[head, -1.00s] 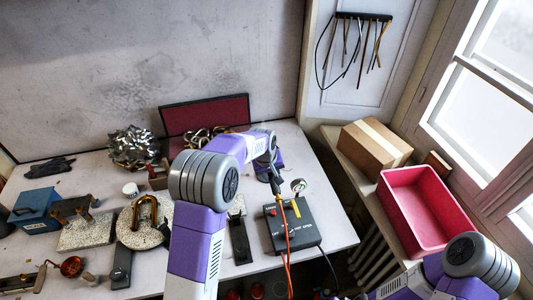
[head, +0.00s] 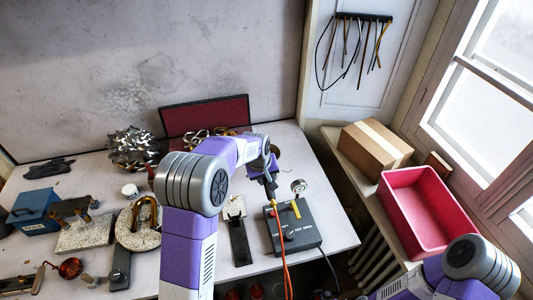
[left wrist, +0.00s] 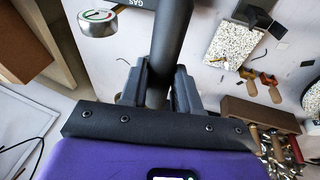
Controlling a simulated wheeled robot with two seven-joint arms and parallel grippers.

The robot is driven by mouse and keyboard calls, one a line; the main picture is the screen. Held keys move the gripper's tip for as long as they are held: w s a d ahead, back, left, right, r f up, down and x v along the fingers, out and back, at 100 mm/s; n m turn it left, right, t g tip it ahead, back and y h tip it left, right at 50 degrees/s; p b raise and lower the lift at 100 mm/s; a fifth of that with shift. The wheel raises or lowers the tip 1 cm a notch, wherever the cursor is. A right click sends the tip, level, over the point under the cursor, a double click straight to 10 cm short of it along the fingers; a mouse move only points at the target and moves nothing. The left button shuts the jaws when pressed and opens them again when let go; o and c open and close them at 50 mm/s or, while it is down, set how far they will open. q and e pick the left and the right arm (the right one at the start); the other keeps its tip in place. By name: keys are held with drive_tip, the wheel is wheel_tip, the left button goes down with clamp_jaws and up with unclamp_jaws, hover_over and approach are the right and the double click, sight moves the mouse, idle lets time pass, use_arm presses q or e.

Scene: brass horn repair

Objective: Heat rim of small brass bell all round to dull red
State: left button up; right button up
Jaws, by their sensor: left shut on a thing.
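My left gripper (head: 266,172) is above the bench, left of the gauge and behind the grey gas box. In the left wrist view it (left wrist: 158,88) is shut on a dark round handle (left wrist: 173,35), apparently the torch. In the head view the torch (head: 271,188) hangs below the gripper, with an orange hose (head: 285,262) running down from near it. I cannot pick out the small brass bell for certain. A red-orange round piece (head: 70,268) lies at the bench's front left. No flame or glow shows at the torch. My right gripper is out of the frame.
The grey gas box (head: 292,229) and pressure gauge (head: 299,186) stand close right of the torch. A pale speckled block (head: 233,207) is left of it. A dark red board (head: 206,115) stands behind. A pink tray (head: 428,210) and cardboard box (head: 375,148) are at right.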

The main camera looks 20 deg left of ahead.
sight(270, 191)
use_arm(q)
drive_tip(key=shift+s, duration=0.1)
idle(0.5)
drive_tip(key=shift+s+d, duration=0.7)
drive_tip(key=shift+s, duration=0.25)
drive_tip(key=shift+s+d, duration=0.65)
drive_tip(key=shift+s, duration=0.3)
drive_tip(key=s+d+r+p, duration=0.2)
drive_tip(key=s+r+p, duration=0.2)
drive_tip(key=r+p, duration=0.3)
wheel_tip(270, 191, up, 2)
drive_tip(key=shift+d+p, duration=0.35)
drive_tip(key=shift+d, duration=0.05)
